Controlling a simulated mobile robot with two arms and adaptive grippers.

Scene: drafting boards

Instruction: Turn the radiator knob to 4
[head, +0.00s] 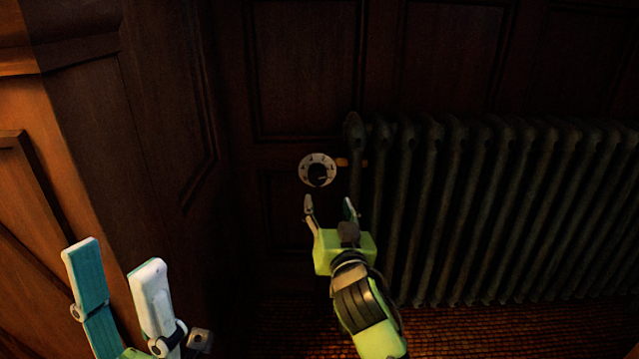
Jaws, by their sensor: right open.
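The radiator knob (317,171) is a black knob on a round white dial with small marks, at the left end of the radiator (440,210). The marks are too small to read, so I cannot tell its setting. My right gripper (330,204) is open and empty just below the dial in the picture, its fingers pointing up towards it and apart from it. My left gripper (116,252) is at the lower left, its two fingers spread and empty, well away from the knob.
A small brass-coloured fitting (343,162) joins the dial to the radiator. Dark wood panelling (305,70) stands behind, and a wooden panelled side (150,120) rises at the left. The floor (280,325) is brown and patterned. The space in front of the dial is clear.

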